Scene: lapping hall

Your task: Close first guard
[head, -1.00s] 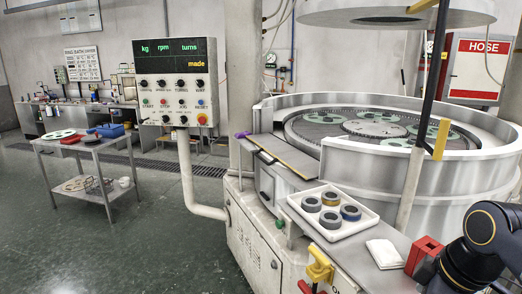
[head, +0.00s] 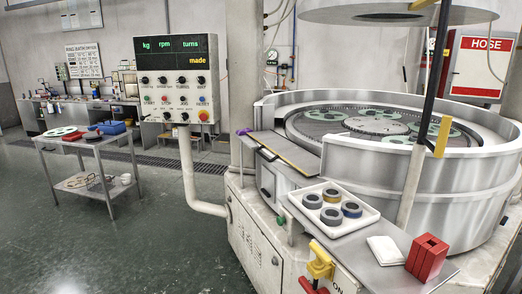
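The round lapping machine fills the right side of the head view, with a silver curved wall (head: 420,190) around its plate. I take this wall to include the guards; which part is the first guard I cannot tell. At the left front the wall stops beside a flat grey shelf with a yellow edge (head: 285,150). A dark upright pole (head: 434,85) with a yellow piece (head: 441,138) stands in front of the wall and hides part of it. Neither of my grippers is in view.
A white tray (head: 352,230) with several rings, a white cloth (head: 385,250) and a red block (head: 427,257) lie on the front ledge. A control panel (head: 176,82) stands left of the machine. A steel cart (head: 84,150) stands further left. Open floor lies in front.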

